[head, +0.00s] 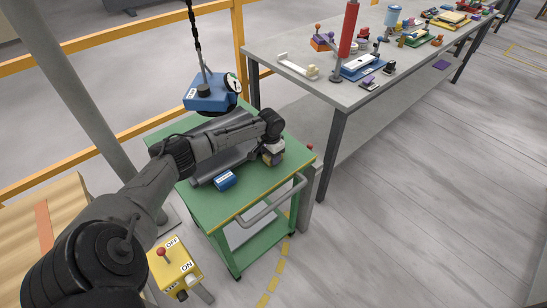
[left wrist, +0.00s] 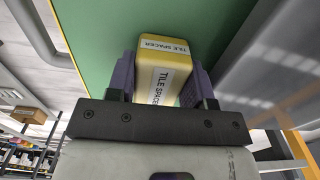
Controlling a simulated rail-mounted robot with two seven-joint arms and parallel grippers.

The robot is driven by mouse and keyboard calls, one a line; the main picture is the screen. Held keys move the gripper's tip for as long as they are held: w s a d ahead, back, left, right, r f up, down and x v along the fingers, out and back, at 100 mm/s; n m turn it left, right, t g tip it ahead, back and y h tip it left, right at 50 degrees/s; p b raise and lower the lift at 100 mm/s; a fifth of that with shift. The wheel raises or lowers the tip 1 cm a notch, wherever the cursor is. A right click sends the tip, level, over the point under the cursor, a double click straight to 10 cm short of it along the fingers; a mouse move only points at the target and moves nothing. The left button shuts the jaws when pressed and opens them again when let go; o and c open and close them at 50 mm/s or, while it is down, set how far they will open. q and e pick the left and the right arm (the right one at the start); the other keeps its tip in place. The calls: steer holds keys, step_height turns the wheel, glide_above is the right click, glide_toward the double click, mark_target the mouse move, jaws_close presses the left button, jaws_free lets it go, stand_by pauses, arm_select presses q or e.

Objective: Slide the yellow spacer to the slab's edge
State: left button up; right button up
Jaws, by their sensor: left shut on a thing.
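The yellow spacer (left wrist: 172,57) is a block with white "TILE SPACER" labels. In the left wrist view it sits between the two purple fingers of my left gripper (left wrist: 160,80), which is shut on it. In the head view my left gripper (head: 273,156) points down at the right part of the green cart, beside the dark grey slab (head: 236,160). The spacer is mostly hidden there by the gripper. The slab lies on the cart top, partly covered by my left arm. I cannot tell whether the spacer touches the slab. My right gripper is not in view.
The green cart (head: 250,195) also bears a small blue block (head: 225,180). A blue lifting device (head: 210,92) hangs above the slab's far side. A yellow switch box (head: 172,265) is at lower left. A long grey bench (head: 340,92) with many items stands behind.

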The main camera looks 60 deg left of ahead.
arm_select(q)
steer(key=shift+s+a, duration=0.15)
steer(key=shift+a, duration=0.5)
steer(key=shift+a+f, duration=0.1)
steer(key=shift+a, duration=0.05)
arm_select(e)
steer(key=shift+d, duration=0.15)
arm_select(q)
steer(key=shift+a, duration=0.35)
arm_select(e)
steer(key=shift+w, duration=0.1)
arm_select(q)
steer(key=o, duration=1)
steer(key=shift+s+d, duration=0.1)
